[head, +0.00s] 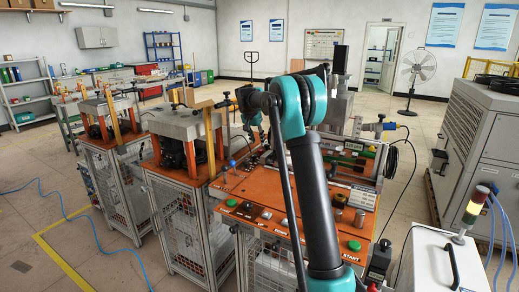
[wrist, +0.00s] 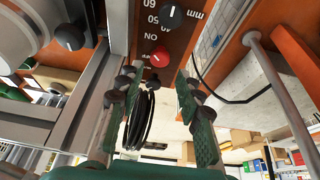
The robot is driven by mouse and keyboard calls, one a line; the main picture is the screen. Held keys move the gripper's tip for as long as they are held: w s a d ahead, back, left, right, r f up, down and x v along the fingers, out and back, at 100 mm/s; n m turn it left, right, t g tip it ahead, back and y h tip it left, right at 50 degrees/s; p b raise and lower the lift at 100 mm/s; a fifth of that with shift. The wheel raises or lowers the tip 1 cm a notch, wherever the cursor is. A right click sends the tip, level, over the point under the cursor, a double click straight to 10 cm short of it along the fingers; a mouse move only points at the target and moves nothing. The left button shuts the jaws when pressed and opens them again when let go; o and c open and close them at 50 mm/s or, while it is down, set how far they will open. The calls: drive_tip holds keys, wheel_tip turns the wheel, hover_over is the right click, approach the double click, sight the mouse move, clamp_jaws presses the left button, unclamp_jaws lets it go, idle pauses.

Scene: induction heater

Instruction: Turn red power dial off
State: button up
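The red power dial (wrist: 160,57) shows in the wrist view on an orange-brown panel, upper middle, beside an upside-down "ON" marking. My gripper (wrist: 157,84) is open and empty, its two green fingers apart. The dial lies beyond the fingertips, roughly centred between them, slightly toward the top of the picture. I cannot tell which way the dial points. In the head view my arm hides part of the work area, and I cannot make out the red dial there.
A black dial (wrist: 171,15) with number markings sits above the red dial in the wrist view, and another black knob (wrist: 70,37) is at left. A coiled black cable (wrist: 139,120) shows between the fingers. The orange workbench (head: 240,187) carries buttons and fixtures.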

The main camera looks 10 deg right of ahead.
sight(261, 150)
drive_tip(key=x, duration=0.6)
clamp_jaws()
drive_tip(key=shift+d+n, duration=0.1)
drive_tip(key=shift+n, duration=0.2)
drive_tip(key=shift+s+d+n+t+y, duration=0.1)
drive_tip(key=shift+n+t+y, duration=0.3)
drive_tip(key=shift+n, duration=0.85)
drive_tip(key=shift+d+n+t+y, duration=0.1)
drive_tip(key=shift+n+y, duration=0.5)
drive_tip(key=shift+n, duration=0.65)
